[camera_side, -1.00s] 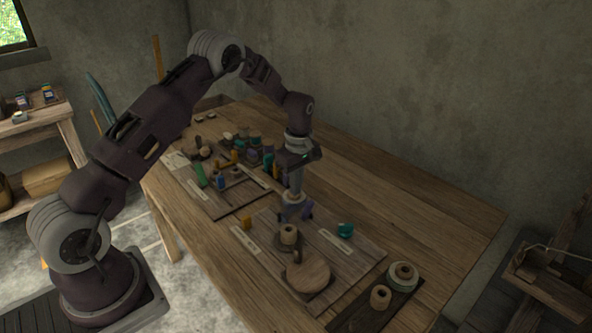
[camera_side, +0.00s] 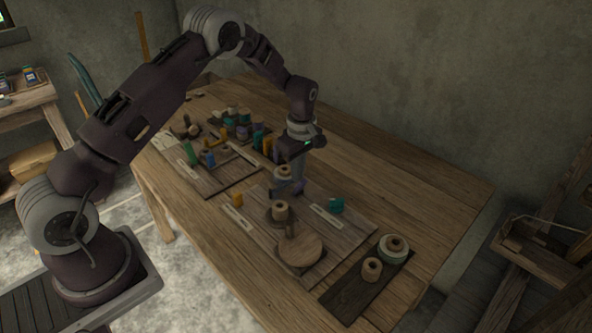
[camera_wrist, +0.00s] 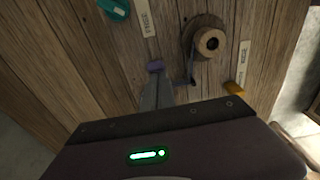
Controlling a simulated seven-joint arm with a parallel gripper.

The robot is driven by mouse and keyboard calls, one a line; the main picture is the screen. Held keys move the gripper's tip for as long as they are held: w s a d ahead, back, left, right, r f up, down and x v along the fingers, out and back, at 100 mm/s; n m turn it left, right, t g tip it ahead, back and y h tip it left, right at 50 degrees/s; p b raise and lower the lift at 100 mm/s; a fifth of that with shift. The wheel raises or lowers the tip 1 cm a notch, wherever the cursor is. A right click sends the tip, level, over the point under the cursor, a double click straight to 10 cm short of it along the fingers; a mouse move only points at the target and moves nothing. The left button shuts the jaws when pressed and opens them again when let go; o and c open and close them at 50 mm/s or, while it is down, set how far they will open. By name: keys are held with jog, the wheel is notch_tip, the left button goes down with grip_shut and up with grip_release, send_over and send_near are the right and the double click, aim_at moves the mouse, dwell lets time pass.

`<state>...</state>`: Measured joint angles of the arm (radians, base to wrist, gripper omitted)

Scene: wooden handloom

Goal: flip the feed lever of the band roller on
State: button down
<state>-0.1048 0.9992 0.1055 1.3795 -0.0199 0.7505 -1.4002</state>
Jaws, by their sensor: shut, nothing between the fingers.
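The band roller appears to be the wooden board (camera_side: 345,232) with a tan spool (camera_side: 280,210) on a dark round base and a round wooden disc (camera_side: 299,249). The spool also shows in the wrist view (camera_wrist: 208,42). A small dark lever-like part (camera_wrist: 193,78) stands beside the spool base; I cannot tell for sure that it is the feed lever. My gripper (camera_wrist: 160,84) is shut and empty, pointing down over the board's far edge. Contact cannot be told.
A teal piece (camera_side: 337,205) and a yellow piece (camera_side: 238,198) flank the board's label strips. A dark tray (camera_side: 350,297) with two spools is at the front right. Another board (camera_side: 212,182) and several coloured spools stand at the left.

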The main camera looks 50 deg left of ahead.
jog(key=shift+d+f, duration=0.2)
jog(key=shift+d, duration=0.45)
jog(key=shift+a, duration=0.75)
notch_tip(320, 180, up, 12)
jog(key=a, duration=0.2)
jog(key=s+d+r+m+t, duration=0.1)
jog(key=s+d+r+m, duration=0.3)
jog(key=s+r, duration=0.3)
jog(key=s+d+r+m+t, duration=0.25)
jog(key=s+r, duration=0.35)
jog(key=r, duration=0.3)
jog(key=s+d+m+t, duration=0.1)
jog(key=s+m, duration=0.4)
jog(key=s, duration=0.5)
jog(key=s+d+m+t, duration=0.1)
jog(key=s+d+m, duration=0.3)
jog(key=s, duration=0.7)
jog(key=shift+d+m+h, duration=0.25)
jog(key=shift+m+h, duration=0.15)
jog(key=shift+m, duration=0.85)
